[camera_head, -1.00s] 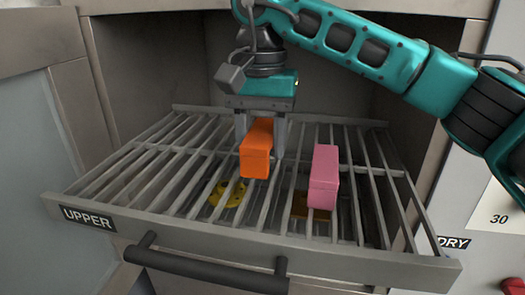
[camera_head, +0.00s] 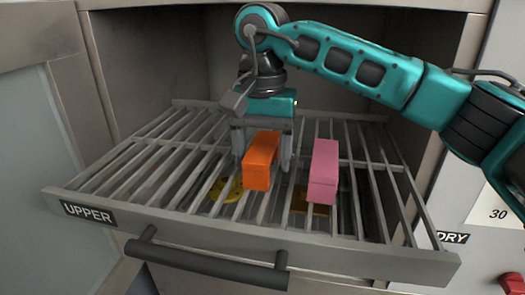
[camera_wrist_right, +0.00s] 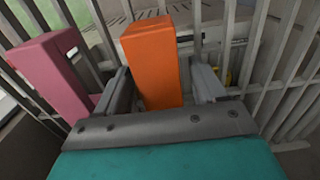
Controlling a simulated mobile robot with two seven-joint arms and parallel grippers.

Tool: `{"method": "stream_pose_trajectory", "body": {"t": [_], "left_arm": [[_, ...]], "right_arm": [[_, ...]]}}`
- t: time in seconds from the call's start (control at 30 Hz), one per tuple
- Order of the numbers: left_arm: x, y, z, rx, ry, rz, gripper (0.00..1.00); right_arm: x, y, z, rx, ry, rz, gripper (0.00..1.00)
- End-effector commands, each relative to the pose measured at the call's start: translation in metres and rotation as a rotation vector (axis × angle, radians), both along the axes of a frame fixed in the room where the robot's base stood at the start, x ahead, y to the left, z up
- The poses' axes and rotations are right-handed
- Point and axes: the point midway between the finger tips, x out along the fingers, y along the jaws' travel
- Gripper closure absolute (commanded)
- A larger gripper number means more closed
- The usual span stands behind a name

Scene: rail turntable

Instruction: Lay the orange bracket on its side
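The orange bracket (camera_head: 257,175) is a block-like piece over the middle of the wire rack (camera_head: 140,178), its narrow end facing the front. It also shows in the right wrist view (camera_wrist_right: 155,65). My right gripper (camera_head: 264,160) points down behind and around it, with one finger on each side. In the right wrist view the fingers (camera_wrist_right: 162,90) stand apart from the bracket, with small gaps, so the gripper looks open. I cannot tell whether the bracket's underside is fully on the bars. My left gripper is not in view.
A pink block (camera_head: 323,180) stands close to the right of the bracket. A yellow round thing (camera_head: 225,190) and a brownish patch (camera_head: 309,202) show below the bars. The drawer front with its dark handle (camera_head: 205,265) is nearest. The rack's left part is free.

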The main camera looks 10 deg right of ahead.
Motion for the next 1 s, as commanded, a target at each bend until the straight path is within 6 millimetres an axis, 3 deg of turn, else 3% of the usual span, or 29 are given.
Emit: {"method": "stream_pose_trajectory", "body": {"t": [0.37,0.8,1.0], "left_arm": [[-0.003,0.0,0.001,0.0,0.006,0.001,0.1],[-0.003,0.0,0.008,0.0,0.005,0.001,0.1],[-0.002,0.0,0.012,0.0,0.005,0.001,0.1]], "right_arm": [[0.0,0.0,0.009,0.0,-0.002,-0.001,0.28],[0.0,0.001,0.097,0.001,-0.003,0.0,0.28],[0.001,0.0,0.12,0.0,-0.001,-0.001,0.28]]}}
